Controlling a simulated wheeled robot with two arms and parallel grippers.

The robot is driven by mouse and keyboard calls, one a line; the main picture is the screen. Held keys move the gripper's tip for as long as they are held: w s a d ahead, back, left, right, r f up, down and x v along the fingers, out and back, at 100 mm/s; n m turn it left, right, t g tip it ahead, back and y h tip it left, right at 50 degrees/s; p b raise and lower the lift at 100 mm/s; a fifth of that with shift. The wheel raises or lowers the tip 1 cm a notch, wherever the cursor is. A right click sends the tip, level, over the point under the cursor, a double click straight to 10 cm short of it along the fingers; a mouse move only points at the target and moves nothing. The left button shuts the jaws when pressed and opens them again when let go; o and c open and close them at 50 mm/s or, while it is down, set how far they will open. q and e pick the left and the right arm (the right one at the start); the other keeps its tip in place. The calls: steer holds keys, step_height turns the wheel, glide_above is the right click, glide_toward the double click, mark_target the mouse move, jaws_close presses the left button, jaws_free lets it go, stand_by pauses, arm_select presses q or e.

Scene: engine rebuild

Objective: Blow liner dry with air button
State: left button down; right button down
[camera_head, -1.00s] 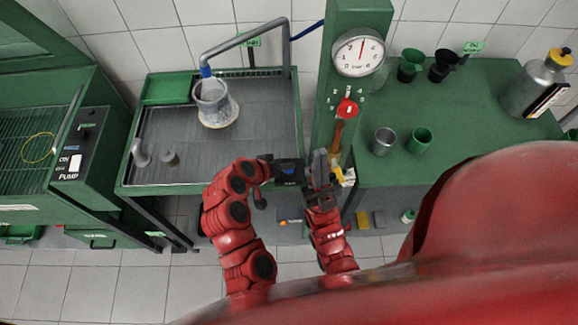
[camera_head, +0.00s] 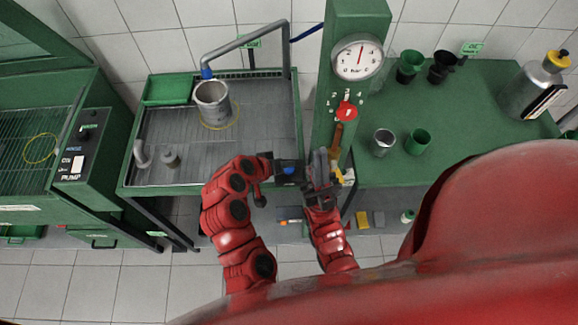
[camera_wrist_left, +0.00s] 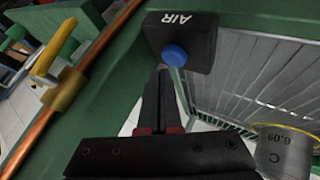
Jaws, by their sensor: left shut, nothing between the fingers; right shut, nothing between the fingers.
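The liner (camera_head: 212,102), a grey open cylinder, stands upright in the wash tray under the bent pipe's blue-tipped nozzle (camera_head: 206,73). A grey cylinder with markings (camera_wrist_left: 280,152), apparently the liner, is cut off at the left wrist view's lower right. The air button (camera_wrist_left: 174,55) is blue, on a black box marked AIR (camera_wrist_left: 196,30); it also shows in the head view (camera_head: 289,171). My left gripper (camera_wrist_left: 163,73) is shut and empty, its tips close beside the button; contact is unclear. My right gripper (camera_head: 320,160) is shut and empty, right of the button box.
A green bench (camera_head: 480,110) carries several cups and a bottle. A yellow lever (camera_wrist_left: 48,60) is near my grippers.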

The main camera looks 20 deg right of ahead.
arm_select(q)
steer(key=shift+r+p, duration=1.55)
steer(key=shift+r, duration=0.95)
stand_by(0.8)
